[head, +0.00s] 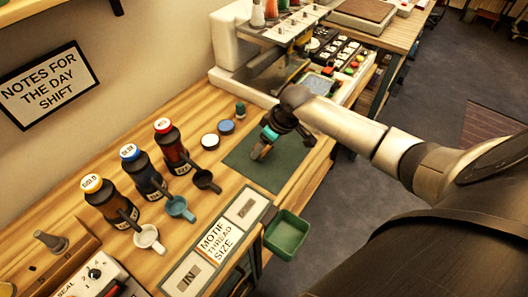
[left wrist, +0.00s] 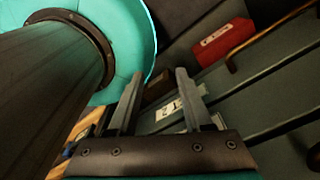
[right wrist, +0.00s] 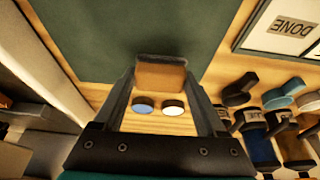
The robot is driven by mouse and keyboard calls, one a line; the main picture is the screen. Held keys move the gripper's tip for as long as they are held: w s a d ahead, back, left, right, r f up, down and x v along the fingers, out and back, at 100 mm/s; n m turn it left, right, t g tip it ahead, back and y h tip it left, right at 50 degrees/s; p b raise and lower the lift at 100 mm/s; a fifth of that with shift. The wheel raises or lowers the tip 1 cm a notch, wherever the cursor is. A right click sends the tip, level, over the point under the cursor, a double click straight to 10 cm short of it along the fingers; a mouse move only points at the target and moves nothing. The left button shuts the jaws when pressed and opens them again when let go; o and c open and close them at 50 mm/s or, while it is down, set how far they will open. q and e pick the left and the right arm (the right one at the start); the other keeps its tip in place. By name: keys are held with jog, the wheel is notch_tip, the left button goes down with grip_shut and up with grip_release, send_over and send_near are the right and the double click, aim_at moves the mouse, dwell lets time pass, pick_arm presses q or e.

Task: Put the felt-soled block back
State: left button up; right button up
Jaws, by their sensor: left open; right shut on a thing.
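My right gripper (head: 258,155) is over the dark green mat (head: 237,163), reaching in from the right. It is shut on a small brown block, seen between the fingertips in the right wrist view as the felt-soled block (right wrist: 160,74). My left gripper (left wrist: 160,75) is open and empty in the left wrist view, away from the table top. It is not seen in the head view.
Bottles labelled gold (head: 98,195), blue (head: 145,175) and a red-capped one (head: 170,145) stand left of the mat, with cups in front. Two round pots (head: 218,133) sit behind the mat. A label board (head: 215,243) and green tray (head: 286,236) are in front. A white machine (head: 235,60) stands behind.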

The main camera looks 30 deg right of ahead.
aim_at(264, 152)
jog(key=shift+f+b, duration=0.3)
jog(key=shift+f, duration=1.2)
jog(key=shift+f, duration=0.1)
jog(key=o, duration=1.2)
jog(key=shift+o, duration=0.2)
jog(key=p+v, duration=0.3)
jog(key=v, duration=0.9)
